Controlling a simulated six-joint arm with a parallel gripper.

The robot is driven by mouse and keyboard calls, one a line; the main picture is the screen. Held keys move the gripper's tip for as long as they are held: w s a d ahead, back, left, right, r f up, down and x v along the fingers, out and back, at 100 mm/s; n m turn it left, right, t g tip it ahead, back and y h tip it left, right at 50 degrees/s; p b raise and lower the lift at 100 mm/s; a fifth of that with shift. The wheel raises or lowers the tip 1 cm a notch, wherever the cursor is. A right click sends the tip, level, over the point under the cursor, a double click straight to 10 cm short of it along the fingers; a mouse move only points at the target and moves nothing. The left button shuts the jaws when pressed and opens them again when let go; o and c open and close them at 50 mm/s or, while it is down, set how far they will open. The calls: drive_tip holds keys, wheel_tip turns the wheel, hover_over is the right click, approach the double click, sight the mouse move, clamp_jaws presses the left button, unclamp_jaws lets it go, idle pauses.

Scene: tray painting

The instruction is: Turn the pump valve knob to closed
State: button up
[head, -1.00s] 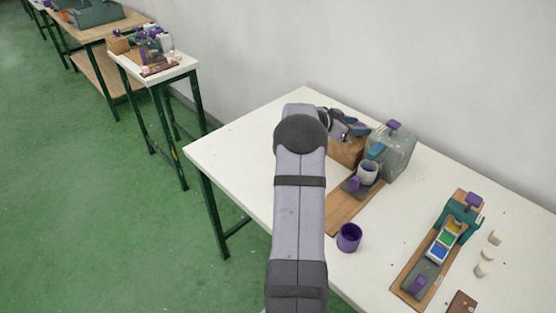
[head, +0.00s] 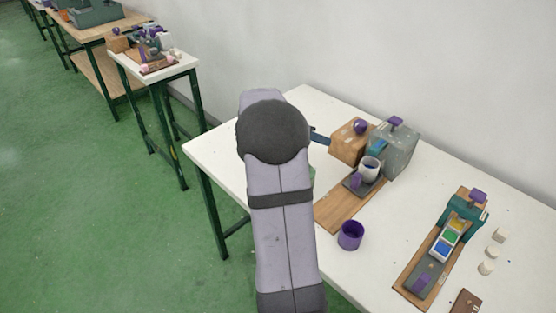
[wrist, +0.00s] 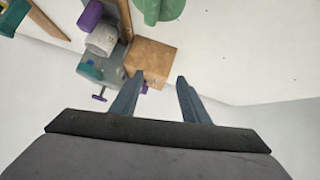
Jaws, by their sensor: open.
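A grey pump-like box (head: 390,150) stands on the white table with a purple T-shaped handle (head: 394,121) on top. Next to it, a wooden block (head: 349,146) bears a purple round knob (head: 361,127). I cannot tell for sure which one is the valve knob. In the wrist view the T-handle (wrist: 100,97) is left of my fingers, and the wooden block (wrist: 158,62) is beyond the fingertips. My gripper (wrist: 161,76) is open and empty, touching neither. A finger partly hides the round knob there. In the head view my arm hides most of the gripper.
A purple cup (head: 350,235) stands nearby.

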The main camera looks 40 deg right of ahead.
drive_tip(key=a+n+t+y, duration=0.1)
drive_tip(key=a+n, duration=0.1)
drive_tip(key=a, duration=0.4)
drive_tip(key=w+a+f+n+y, duration=0.1)
drive_tip(key=a+n+y, duration=0.1)
drive_tip(key=a, duration=0.5)
drive_tip(key=shift+w+a+f+n+t, duration=0.2)
drive_tip(key=shift+w+f+n+t, duration=0.1)
drive_tip(key=shift+t, duration=0.1)
drive_tip(key=shift+o, duration=1.4)
drive_tip(key=n+g+h+b, duration=0.7)
drive_tip(key=n+h, duration=0.2)
drive_tip(key=n, duration=1.7)
approach(360, 127)
drive_tip(key=d, duration=0.3)
drive_tip(key=shift+w+a+f, duration=0.1)
drive_tip(key=shift+w+f, duration=0.25)
drive_tip(key=shift+f, duration=0.1)
